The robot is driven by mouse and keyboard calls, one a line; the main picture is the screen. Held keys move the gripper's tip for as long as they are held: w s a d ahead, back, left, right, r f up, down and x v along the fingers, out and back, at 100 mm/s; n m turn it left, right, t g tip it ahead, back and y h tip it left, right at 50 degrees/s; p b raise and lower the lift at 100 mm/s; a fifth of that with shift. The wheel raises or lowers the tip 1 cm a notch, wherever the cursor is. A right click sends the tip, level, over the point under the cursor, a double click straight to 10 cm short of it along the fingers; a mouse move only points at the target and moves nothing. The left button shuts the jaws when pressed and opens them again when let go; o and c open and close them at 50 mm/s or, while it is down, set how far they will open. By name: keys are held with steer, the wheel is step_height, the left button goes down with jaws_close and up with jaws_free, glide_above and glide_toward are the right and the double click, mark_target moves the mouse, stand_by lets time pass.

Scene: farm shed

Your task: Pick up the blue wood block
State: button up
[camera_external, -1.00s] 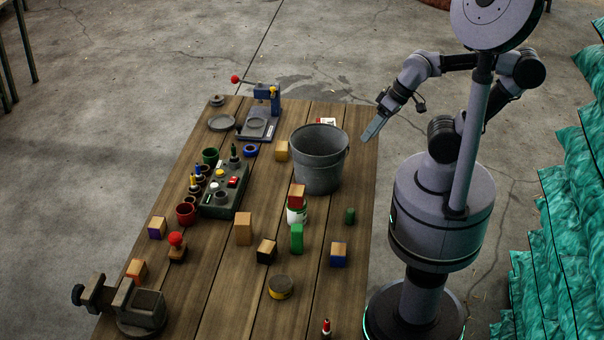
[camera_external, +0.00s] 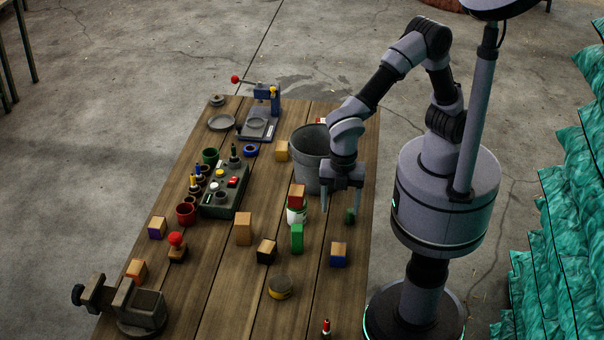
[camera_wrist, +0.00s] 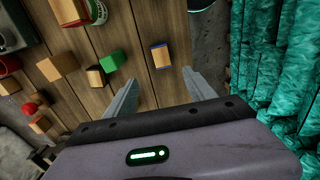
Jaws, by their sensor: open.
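The blue wood block (camera_external: 338,257), a small block with a bare wood top and a blue lower part, stands on the workbench (camera_external: 215,290) near its right edge. In the wrist view the block (camera_wrist: 160,55) shows its wood face with thin blue edges, just beyond and between my fingertips. My gripper (camera_external: 341,206) points down, open and empty, above the bench and farther back than the block. Its two spread fingers also show in the wrist view (camera_wrist: 161,75).
A grey bucket (camera_external: 310,170) stands behind my gripper. Teal sacks (camera_external: 565,250) line the right.

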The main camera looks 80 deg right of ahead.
mark_target(339, 251)
step_height(339, 251, down, 12)
steer(key=b, duration=0.5)
steer(key=shift+a+f, duration=0.1)
steer(key=shift+f, duration=0.1)
steer(key=f+b, duration=0.1)
steer(key=f, duration=0.2)
steer(key=f+b, duration=0.1)
steer(key=f, duration=0.1)
steer(key=shift+s+a+f+b, duration=0.15)
steer(key=shift+a+f+b, duration=0.15)
steer(key=shift+a+b, duration=0.05)
steer(key=shift+r, duration=0.2)
steer(key=shift+c, duration=0.4)
jaws_close()
steer(key=shift+r, duration=0.1)
